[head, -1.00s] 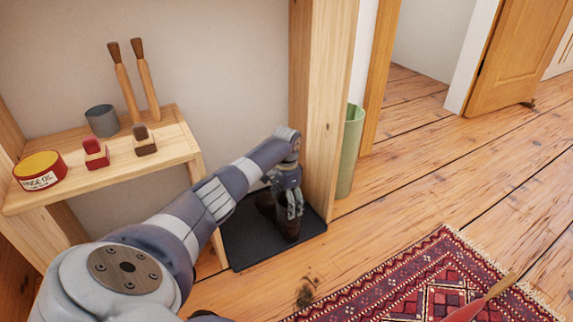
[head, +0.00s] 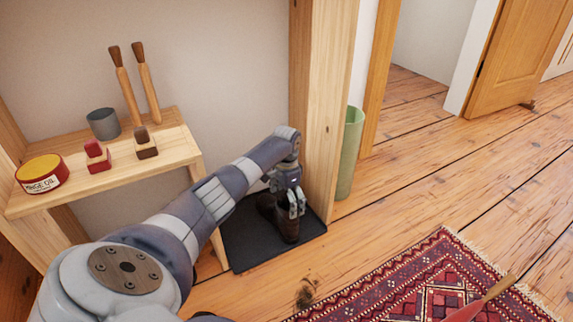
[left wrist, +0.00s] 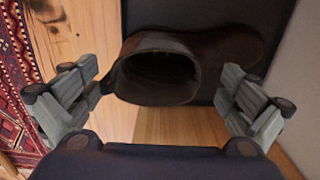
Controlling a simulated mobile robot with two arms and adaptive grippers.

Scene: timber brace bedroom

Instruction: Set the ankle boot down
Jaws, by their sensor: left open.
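The dark brown ankle boot (head: 288,227) stands upright on a black mat (head: 252,243) on the floor, beside the timber post. In the left wrist view the boot (left wrist: 215,50) shows its open top, with its toe pointing right. My left gripper (head: 290,202) is just above the boot and partly hides it. My right gripper is not in view.
A timber post (head: 318,120) and a green bin (head: 350,150) stand close right of the mat. A shelf (head: 110,178) at left holds a tin (head: 41,175), a grey cup (head: 103,123) and several brushes.

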